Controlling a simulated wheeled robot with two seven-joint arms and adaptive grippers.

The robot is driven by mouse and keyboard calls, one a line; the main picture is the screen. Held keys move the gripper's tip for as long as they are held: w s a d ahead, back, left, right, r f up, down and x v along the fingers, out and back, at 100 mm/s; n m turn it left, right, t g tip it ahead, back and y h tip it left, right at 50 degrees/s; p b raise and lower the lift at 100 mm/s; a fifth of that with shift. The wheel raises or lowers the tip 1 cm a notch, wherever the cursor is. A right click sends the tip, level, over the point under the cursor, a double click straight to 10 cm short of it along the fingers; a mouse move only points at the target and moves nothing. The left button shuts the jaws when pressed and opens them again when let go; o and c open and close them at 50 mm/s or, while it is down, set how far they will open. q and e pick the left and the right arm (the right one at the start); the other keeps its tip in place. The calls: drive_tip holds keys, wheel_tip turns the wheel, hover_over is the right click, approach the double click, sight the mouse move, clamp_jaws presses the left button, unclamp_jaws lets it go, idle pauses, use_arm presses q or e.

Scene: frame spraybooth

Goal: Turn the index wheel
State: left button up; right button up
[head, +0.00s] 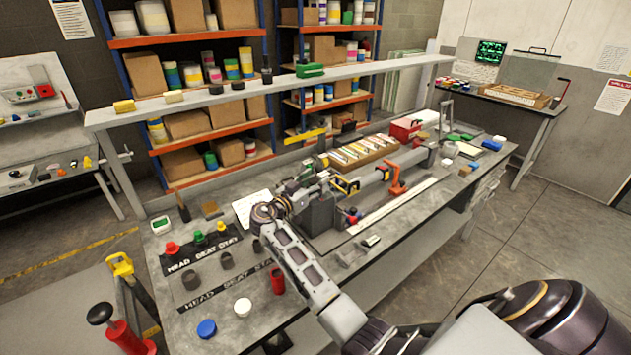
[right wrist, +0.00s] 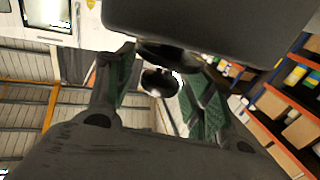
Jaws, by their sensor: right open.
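My right gripper (head: 305,184) reaches over the bench to the left end of a grey block-shaped housing (head: 320,214). The right wrist view shows its two green-padded fingers spread apart. A dark round knob-like part (right wrist: 160,82) lies between the fingers in that view, with visible space around it; I cannot tell whether either finger touches it. It may belong to the index wheel, but the wheel itself is not clearly seen and is largely hidden by my gripper and wrist in the head view. A dark grey block (right wrist: 215,30) hangs over the fingers. My left gripper is not seen.
On the bench, red, green and yellow knobs (head: 198,238), dark cups (head: 192,280), a red cylinder (head: 278,281) and blue and white caps (head: 207,328) stand left of my arm. An orange clamp (head: 396,180) and a tray of strips (head: 362,152) lie beyond the housing.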

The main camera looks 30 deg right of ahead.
drive_tip(key=c, duration=1)
drive_tip(key=shift+c, duration=0.2)
drive_tip(key=shift+t, duration=0.3)
drive_tip(key=shift+d+n+t+y+b, duration=0.1)
drive_tip(key=shift+n+t+y+b, duration=0.2)
drive_tip(key=shift+n+t+b, duration=0.3)
drive_tip(key=shift+t, duration=0.3)
drive_tip(key=shift+r, duration=0.15)
drive_tip(key=o, duration=1)
drive_tip(key=shift+o, duration=0.2)
